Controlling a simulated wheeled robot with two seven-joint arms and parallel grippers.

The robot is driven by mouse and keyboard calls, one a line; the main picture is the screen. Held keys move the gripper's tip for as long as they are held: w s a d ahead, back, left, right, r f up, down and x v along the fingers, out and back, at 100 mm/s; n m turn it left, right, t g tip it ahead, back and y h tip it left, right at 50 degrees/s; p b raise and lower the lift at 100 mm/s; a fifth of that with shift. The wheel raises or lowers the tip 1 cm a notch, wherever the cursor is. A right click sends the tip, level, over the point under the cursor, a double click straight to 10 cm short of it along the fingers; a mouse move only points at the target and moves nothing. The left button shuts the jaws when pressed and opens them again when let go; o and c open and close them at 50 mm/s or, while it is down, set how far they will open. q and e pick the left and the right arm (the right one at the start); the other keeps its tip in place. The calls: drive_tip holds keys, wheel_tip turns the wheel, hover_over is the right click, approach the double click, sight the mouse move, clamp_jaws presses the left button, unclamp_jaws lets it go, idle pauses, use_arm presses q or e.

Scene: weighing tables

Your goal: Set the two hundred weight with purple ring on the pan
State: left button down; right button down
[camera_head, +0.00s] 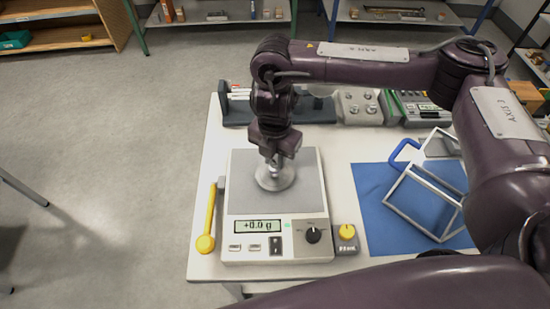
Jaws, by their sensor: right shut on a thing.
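The scale (276,255) stands at the left front of the white table, and its display reads +0.0 g. Its flat grey pan (243,196) is on top. My right gripper (272,156) points down over the upper middle of the pan. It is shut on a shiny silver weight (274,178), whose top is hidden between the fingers. I cannot make out a purple ring on it, or whether its base touches the pan. My left gripper is not in view.
A yellow-handled tool (208,225) lies left of the scale, and a yellow-knobbed box (346,238) stands right of it. A wire frame (422,205) stands on a blue mat (375,190). Several round-topped weights (360,103) stand in a block behind. A dark rack (240,112) is at the back left.

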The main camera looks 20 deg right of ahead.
sight(275, 161)
drive_tip(key=shift+f, duration=0.3)
drive_tip(key=shift+f, duration=0.15)
drive_tip(key=c, duration=1.3)
unclamp_jaws()
drive_tip(key=shift+o, duration=0.2)
wheel_tip(275, 161, up, 12)
